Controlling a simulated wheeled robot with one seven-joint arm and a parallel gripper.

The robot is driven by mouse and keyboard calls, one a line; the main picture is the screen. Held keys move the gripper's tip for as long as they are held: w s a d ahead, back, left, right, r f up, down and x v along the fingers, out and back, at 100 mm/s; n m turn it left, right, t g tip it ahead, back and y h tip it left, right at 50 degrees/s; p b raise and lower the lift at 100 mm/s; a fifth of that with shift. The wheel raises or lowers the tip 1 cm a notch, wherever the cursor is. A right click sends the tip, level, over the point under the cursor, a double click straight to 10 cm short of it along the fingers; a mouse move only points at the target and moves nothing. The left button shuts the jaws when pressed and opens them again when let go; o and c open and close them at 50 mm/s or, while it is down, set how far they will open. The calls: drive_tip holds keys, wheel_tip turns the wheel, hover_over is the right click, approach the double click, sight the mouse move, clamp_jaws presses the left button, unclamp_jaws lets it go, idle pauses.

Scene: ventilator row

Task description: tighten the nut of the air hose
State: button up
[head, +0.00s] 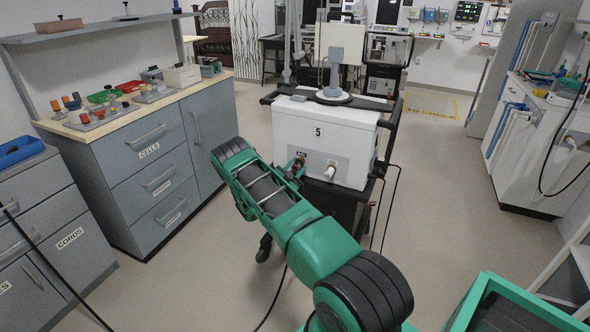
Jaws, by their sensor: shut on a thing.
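A white ventilator unit (290,122) marked 5 stands on a dark cart in the middle of the head view. Its front has a grey panel with two ports. A small brass-coloured nut (301,158) is at the left port, and a white fitting (330,171) is at the right port. My gripper (294,168) is at the left port, shut on the nut, small and partly hidden behind my green arm. How far the nut is turned cannot be seen. The air hose is mostly hidden by my arm.
Grey drawer cabinets (150,150) with trays of small parts stand at the left. Dark cables hang beside the cart's right side (391,205), and another lies on the floor. A white cabinet (520,140) with blue tubing is at the right. The floor (440,200) right of the cart is clear.

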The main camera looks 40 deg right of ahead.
drive_tip(key=m, duration=0.4)
drive_tip(key=shift+a+f+m, duration=0.1)
drive_tip(key=shift+f+m, duration=0.2)
drive_tip(key=shift+m, duration=1.8)
drive_tip(key=o, duration=1)
drive_tip(key=shift+o, duration=0.2)
drive_tip(key=shift+r, duration=0.1)
drive_tip(key=v, duration=1)
drive_tip(key=shift+a, duration=0.35)
